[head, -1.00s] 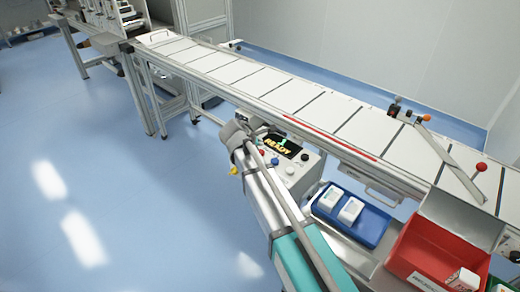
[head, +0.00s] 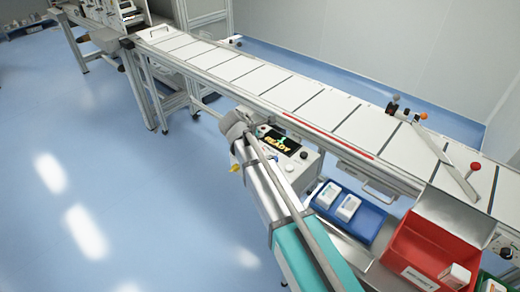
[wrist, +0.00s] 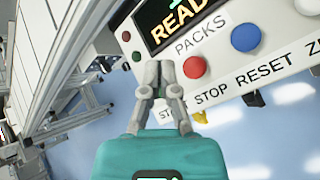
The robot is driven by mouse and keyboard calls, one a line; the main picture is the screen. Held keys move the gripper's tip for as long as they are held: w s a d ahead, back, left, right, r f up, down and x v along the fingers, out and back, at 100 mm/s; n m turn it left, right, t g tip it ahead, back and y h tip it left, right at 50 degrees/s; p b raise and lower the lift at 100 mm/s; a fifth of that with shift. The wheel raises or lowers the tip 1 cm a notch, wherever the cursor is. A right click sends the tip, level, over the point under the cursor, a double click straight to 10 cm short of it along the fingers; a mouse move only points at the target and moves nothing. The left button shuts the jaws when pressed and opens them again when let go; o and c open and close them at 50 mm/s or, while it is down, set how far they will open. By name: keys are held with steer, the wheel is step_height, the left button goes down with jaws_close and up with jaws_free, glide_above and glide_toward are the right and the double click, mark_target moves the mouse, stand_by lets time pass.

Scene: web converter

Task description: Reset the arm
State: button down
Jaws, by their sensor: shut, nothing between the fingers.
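My gripper (wrist: 165,72) is shut and empty in the wrist view. Its fingertips are at the edge of the white control panel (wrist: 225,75), over the left end of its label row. The panel has a red button (wrist: 194,67), a blue button (wrist: 245,37), a dark display (wrist: 165,22) reading READY, and labels STOP and RESET. In the head view my arm reaches up to the control box (head: 300,170) beside the conveyor. My fingers are hidden there behind the arm. I cannot tell whether they touch the panel.
A conveyor (head: 290,90) runs diagonally behind the box. A blue tray (head: 368,220) holds two white packs. A red bin (head: 415,255) stands at the lower right with a pack in it. A metal frame (wrist: 50,50) is left of my gripper. The blue floor at left is clear.

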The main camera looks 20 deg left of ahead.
stand_by(0.3)
steer(key=d+m, duration=0.1)
steer(key=d, duration=0.3)
steer(key=d+m+g, duration=0.1)
steer(key=d+m, duration=0.1)
steer(key=d, duration=0.2)
steer(key=d+m+g+p, duration=0.1)
steer(key=d+m, duration=0.1)
steer(key=d, duration=0.2)
steer(key=shift+s+d+f+h, duration=0.2)
steer(key=shift+d+f+h, duration=0.15)
steer(key=shift+f+h, duration=0.05)
steer(key=s+d+m+g+y+p, duration=0.1)
steer(key=s+d+m, duration=0.4)
steer(key=d, duration=0.5)
steer(key=s+d+m+g+y+p, duration=0.1)
steer(key=s+d+m+g, duration=0.2)
steer(key=d, duration=0.7)
steer(key=s+d+m+g+y+p, duration=0.1)
steer(key=s+d+m+g, duration=0.1)
steer(key=s+d+m, duration=0.6)
steer(key=d+m, duration=0.2)
steer(key=shift+d+m+g+p, duration=0.3)
steer(key=shift+d+g+p, duration=0.05)
steer(key=shift+g+p, duration=0.05)
